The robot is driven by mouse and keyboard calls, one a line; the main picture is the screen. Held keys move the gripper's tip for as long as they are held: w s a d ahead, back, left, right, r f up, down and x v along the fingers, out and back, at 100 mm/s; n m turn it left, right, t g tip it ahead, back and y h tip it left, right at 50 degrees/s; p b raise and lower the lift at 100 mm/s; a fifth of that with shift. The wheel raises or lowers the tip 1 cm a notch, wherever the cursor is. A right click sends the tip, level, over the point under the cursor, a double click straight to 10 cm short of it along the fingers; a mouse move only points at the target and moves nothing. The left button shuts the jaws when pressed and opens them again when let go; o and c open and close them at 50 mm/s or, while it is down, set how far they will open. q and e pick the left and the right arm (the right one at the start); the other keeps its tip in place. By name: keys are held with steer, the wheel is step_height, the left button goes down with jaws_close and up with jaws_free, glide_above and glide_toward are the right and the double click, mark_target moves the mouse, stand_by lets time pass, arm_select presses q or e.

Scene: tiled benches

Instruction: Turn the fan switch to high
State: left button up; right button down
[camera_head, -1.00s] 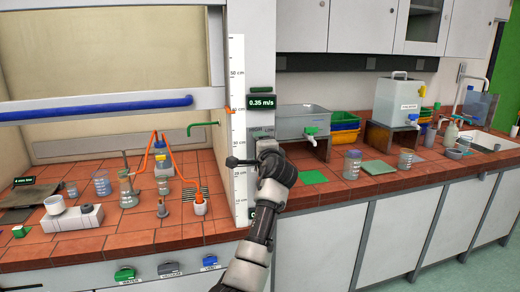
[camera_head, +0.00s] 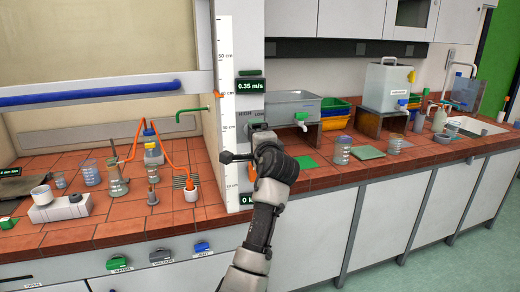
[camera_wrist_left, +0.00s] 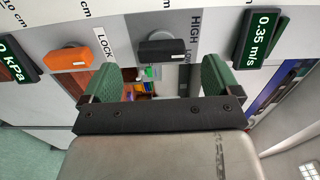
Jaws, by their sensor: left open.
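The fan switch (camera_wrist_left: 163,48) is a black knob on a grey plate, marked HIGH, with a second word partly hidden in the left wrist view. Its bar lies roughly across that picture. My left gripper (camera_wrist_left: 152,80) is open, with green-padded fingers and nothing between them. The knob shows just beyond the gap between the fingertips, apparently apart from them. In the head view my left gripper (camera_head: 236,157) is in front of the hood's right post, below the HIGH and LOW lettering, and the knob cannot be made out. My right gripper is not in view.
An orange knob (camera_wrist_left: 68,57) with a LOCK label sits beside the switch. A 0.35 m/s display (camera_head: 250,85) is above on the post, and a kPa display (camera_wrist_left: 16,58) is on the other side. Glassware and an orange tube (camera_head: 171,147) stand inside the hood.

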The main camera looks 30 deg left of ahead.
arm_select(q)
steer(key=shift+b+v, duration=0.35)
steer(key=shift+v, duration=2)
steer(key=shift+f, duration=0.1)
